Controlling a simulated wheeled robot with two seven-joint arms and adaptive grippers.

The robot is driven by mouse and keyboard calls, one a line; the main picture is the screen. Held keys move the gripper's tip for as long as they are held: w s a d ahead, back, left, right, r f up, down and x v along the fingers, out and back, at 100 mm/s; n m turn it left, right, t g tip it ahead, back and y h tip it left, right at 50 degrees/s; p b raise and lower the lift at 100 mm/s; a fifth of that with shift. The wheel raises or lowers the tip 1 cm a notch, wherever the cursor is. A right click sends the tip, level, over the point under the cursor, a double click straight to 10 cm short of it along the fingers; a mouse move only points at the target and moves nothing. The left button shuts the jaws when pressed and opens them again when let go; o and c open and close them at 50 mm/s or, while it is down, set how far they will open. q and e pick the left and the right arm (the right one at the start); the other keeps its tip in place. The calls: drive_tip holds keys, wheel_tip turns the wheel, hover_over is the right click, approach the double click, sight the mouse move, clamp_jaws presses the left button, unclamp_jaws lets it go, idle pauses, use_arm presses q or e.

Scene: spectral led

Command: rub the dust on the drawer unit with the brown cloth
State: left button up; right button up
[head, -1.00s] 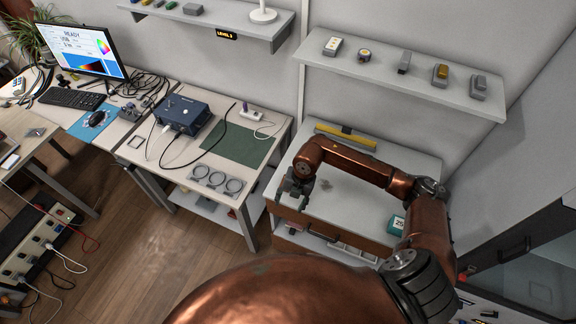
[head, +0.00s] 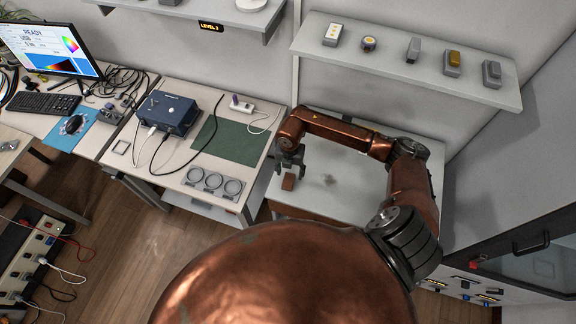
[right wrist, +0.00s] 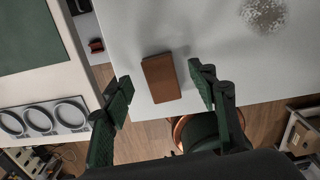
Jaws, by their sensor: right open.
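The brown cloth (head: 288,182) is a small folded block lying near the front left edge of the white top of the drawer unit (head: 352,196). In the right wrist view the cloth (right wrist: 161,78) lies ahead of and between the fingers. My right gripper (head: 290,163) is open and empty just above and beyond the cloth; it also shows in the right wrist view (right wrist: 160,90). The dust (head: 330,180) is a grey speckled patch on the top, right of the cloth; the right wrist view shows it at the upper right (right wrist: 263,15). My left gripper is not in view.
A workbench with a green mat (head: 228,140), a blue box (head: 167,112) and several grey rings (head: 213,182) stands left of the drawer unit. A wall shelf (head: 400,72) with small devices hangs above it. A dark cabinet (head: 520,245) stands at the right.

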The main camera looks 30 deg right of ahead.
sight(290, 177)
wheel_tip(290, 177, down, 2)
drive_tip(key=shift+w+f, duration=0.1)
drive_tip(key=shift+f, duration=0.65)
drive_tip(key=c, duration=0.9)
drive_tip(key=shift+c, duration=0.9)
drive_tip(key=o, duration=0.5)
drive_tip(key=shift+o, duration=1)
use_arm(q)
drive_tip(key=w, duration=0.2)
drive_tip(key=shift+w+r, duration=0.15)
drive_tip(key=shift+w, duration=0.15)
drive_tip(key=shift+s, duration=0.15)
use_arm(e)
drive_tip(key=shift+r, duration=0.1)
